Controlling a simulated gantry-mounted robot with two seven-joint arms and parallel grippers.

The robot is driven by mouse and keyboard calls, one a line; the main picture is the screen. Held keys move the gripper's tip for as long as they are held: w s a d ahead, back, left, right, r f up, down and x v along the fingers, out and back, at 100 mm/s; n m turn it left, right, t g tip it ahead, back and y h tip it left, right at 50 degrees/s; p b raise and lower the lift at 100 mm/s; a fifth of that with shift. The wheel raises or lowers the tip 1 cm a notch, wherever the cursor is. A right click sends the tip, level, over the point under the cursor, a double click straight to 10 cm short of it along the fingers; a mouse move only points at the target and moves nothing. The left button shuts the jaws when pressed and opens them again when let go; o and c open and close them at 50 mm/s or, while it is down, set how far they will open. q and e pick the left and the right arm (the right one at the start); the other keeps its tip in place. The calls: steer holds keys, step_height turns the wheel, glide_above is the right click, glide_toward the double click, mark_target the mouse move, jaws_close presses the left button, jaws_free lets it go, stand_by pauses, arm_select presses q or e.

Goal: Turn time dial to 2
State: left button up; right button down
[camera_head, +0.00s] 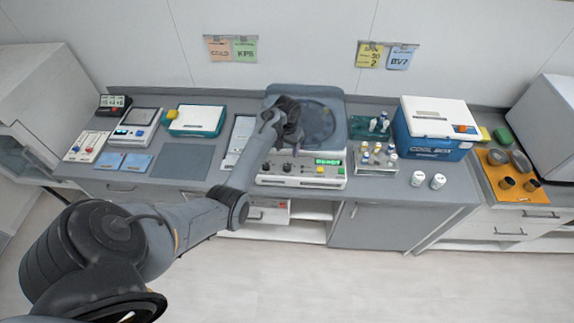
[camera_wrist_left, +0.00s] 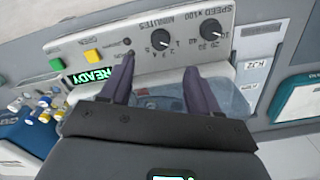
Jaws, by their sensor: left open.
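The centrifuge (camera_head: 335,118) stands mid-counter with its grey lid and a pale front panel (camera_head: 300,180). In the left wrist view the panel appears upside down. The time dial (camera_wrist_left: 160,40), a dark knob marked MINUTES with small numbers around it, is beside the SPEED x100 dial (camera_wrist_left: 209,30). Its exact setting is too small to read. A green READY display (camera_wrist_left: 90,75) is lit. My left gripper (camera_wrist_left: 158,64) is open, with its fingers apart just short of the time dial and nothing between them. In the head view the left gripper (camera_head: 288,143) hangs over the panel and lid edge. The right gripper is not in view.
A yellow note (camera_head: 370,54) on the wall reads SPIN 30 2. Tube racks (camera_head: 375,160) and a blue cool box (camera_head: 432,130) stand to the right of the centrifuge. A green-and-white box (camera_head: 197,120) and a grey mat (camera_head: 187,158) lie to the left.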

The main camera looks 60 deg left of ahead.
mark_target(287, 166)
arm_select(q)
step_height(287, 166, down, 10)
steer(key=shift+s+r+b, duration=0.1)
steer(key=shift+b, duration=0.25)
steer(key=c, duration=1)
steer(key=shift+m+p, duration=0.7)
steer(key=shift+m, duration=0.3)
steer(key=shift+m+p, duration=0.5)
steer(key=shift+m, duration=1.4)
